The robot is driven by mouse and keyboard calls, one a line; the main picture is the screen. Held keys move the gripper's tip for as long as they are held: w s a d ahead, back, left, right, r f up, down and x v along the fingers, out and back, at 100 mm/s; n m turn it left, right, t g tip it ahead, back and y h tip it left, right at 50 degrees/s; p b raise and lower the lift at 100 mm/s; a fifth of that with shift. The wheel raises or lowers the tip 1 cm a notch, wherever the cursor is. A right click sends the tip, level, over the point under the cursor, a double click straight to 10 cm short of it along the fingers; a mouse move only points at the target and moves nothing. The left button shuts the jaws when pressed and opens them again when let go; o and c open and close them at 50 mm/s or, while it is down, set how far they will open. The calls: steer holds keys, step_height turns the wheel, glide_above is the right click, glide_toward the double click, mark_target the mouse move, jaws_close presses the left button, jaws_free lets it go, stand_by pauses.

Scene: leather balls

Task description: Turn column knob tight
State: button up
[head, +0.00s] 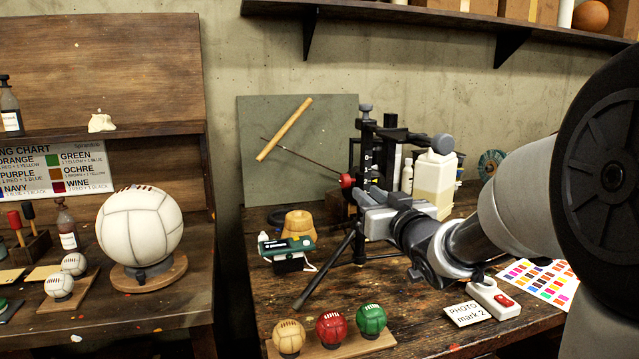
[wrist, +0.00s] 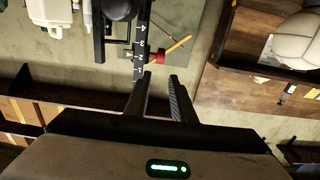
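A black column (head: 366,165) with white number marks stands on a tripod on the right-hand bench. A red knob (head: 346,181) sits on its left side, with a thin dark rod reaching up-left from near it. In the wrist view the red knob (wrist: 155,57) shows beside the marked column (wrist: 139,45), just beyond my fingertips. My gripper (wrist: 160,78) is open, with an empty gap between its two fingers. In the head view my gripper's grey body is in front of the column's lower part, and its fingertips are hard to make out. I cannot tell whether they touch the knob.
A green and black device (head: 287,252) and a yellow-brown block (head: 299,224) stand left of the tripod. A pale bottle (head: 434,180) is behind my wrist. Three coloured balls on a board (head: 343,347) lie at the front. A white switch box (head: 494,298) lies right.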

mark_target(348, 179)
steer(key=w+a, duration=0.1)
steer(key=w, duration=0.3)
steer(key=w+a+b, duration=0.1)
steer(key=w, duration=0.4)
steer(key=w+b, duration=0.1)
steer(key=w, duration=0.4)
steer(key=shift+a, duration=0.4)
steer(key=shift+f, duration=0.1)
jaws_close()
